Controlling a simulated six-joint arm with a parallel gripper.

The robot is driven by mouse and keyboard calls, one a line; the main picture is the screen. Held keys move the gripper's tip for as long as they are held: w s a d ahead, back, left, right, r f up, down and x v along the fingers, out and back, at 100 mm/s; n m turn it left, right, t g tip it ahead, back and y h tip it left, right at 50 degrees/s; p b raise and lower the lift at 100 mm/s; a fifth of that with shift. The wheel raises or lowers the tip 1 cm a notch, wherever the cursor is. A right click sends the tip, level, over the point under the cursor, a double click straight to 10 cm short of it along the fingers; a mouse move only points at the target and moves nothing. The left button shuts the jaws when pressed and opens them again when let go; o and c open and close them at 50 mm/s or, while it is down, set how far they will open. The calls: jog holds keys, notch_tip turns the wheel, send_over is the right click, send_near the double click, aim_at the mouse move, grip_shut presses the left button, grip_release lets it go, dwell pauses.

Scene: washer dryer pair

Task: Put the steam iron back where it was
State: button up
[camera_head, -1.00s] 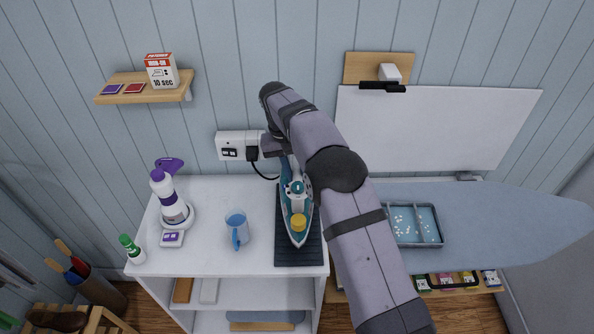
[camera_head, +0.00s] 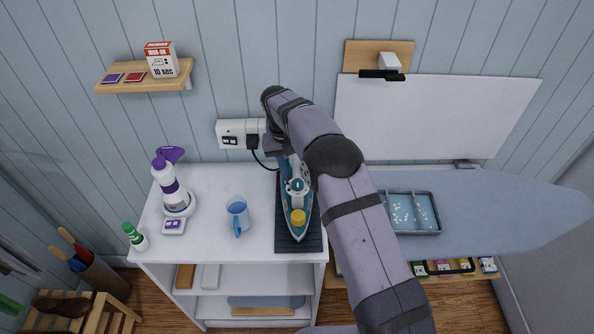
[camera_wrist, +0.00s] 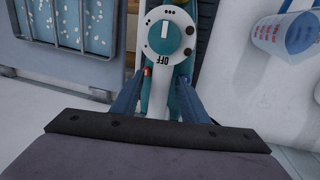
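The teal and white steam iron (camera_head: 297,190) with a yellow cap lies lengthwise over the dark ribbed mat (camera_head: 285,243) on the white cabinet top, its pointed end toward the front. My gripper (camera_wrist: 161,80) is at its rear end, fingers on both sides of the handle and apparently touching it. In the wrist view the iron's round dial (camera_wrist: 165,33) shows above the fingers, with "OFF" readable on it. The fingertips are partly hidden by the iron, and in the head view my arm hides part of the grip. I cannot tell whether the iron fully rests on the mat.
A blue measuring cup (camera_head: 237,216) and a purple-white spray bottle (camera_head: 172,190) stand left on the cabinet top. A wall socket (camera_head: 233,132) with a plugged cord is behind. The ironing board (camera_head: 510,215) with a divided tray (camera_head: 437,228) is right, partly behind my arm.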

notch_tip(320, 180, up, 12)
jog(key=a+b, duration=0.1)
jog(key=a, duration=0.1)
jog(key=shift+a, duration=0.2)
dwell(0.6)
jog(key=shift+d, duration=0.1)
jog(key=s+d+y, duration=0.1)
jog(key=s+d, duration=0.9)
jog(key=s+d+f, duration=0.1)
jog(key=s+f, duration=0.1)
jog(key=s, duration=0.5)
jog(key=s+d+f, duration=0.2)
jog(key=s+f, duration=0.1)
jog(key=s, duration=0.4)
jog(key=s+d+f+y, duration=0.1)
jog(key=s+d+f, duration=0.1)
jog(key=s, duration=0.5)
jog(key=shift+s+d+f, duration=0.25)
jog(key=shift+f, duration=0.4)
